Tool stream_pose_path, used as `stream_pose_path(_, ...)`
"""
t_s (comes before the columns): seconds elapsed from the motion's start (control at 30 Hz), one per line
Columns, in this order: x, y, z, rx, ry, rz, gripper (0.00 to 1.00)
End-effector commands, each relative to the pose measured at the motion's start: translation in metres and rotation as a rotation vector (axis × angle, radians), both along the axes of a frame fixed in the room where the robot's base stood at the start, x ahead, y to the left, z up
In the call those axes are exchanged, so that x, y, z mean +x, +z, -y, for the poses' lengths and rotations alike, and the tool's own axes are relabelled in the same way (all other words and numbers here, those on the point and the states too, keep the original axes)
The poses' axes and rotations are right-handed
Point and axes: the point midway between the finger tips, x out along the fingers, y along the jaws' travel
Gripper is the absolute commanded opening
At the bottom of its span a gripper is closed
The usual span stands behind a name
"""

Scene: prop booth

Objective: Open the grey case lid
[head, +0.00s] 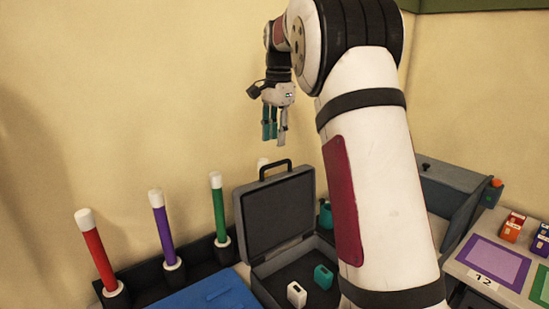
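The grey case (258,268) stands on the table at the lower middle of the head view. Its lid (272,215) stands upright, so the case is open. The black handle (275,166) is at the top of the lid. A white item (296,293) and a teal item (323,277) lie inside. My gripper (274,135) points down, above the lid and apart from its handle. Nothing shows between its fingers, but I cannot tell how far apart they are. My arm hides the right part of the case.
A dark rack holds a red stick (95,250), a purple stick (162,230) and a green stick (219,207) at left. A blue board (207,295) lies in front. At right are a grey box (455,195), small cartons (512,227) and a purple mat (494,261).

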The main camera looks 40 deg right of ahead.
Motion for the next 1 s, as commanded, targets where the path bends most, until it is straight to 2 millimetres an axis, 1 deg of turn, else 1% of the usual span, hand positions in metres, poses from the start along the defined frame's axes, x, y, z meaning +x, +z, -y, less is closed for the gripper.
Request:
stream_pose_path(0.03,-0.001,-0.010,0.000,0.002,0.000,-0.004,0.31)
stream_pose_path(0.2,0.002,-0.041,0.000,0.002,0.001,-0.004,0.31)
stream_pose_path(0.4,0.004,-0.064,0.000,0.000,0.000,-0.001,0.31)
stream_pose_path(0.53,0.005,-0.071,0.000,0.000,0.000,-0.001,0.31)
stream_pose_path(0.8,0.006,-0.073,0.000,-0.001,0.001,0.000,0.31)
stream_pose_path(0.83,0.006,-0.073,0.000,0.000,0.001,0.000,0.29)
stream_pose_path(0.87,0.006,-0.072,0.000,0.000,0.001,0.000,0.22)
stream_pose_path(0.9,0.006,-0.072,0.000,0.000,0.001,0.000,0.13)
stream_pose_path(0.97,0.006,-0.072,0.000,0.000,0.001,0.000,0.00)
stream_pose_path(1.0,0.006,-0.072,0.000,0.000,0.001,0.000,0.00)
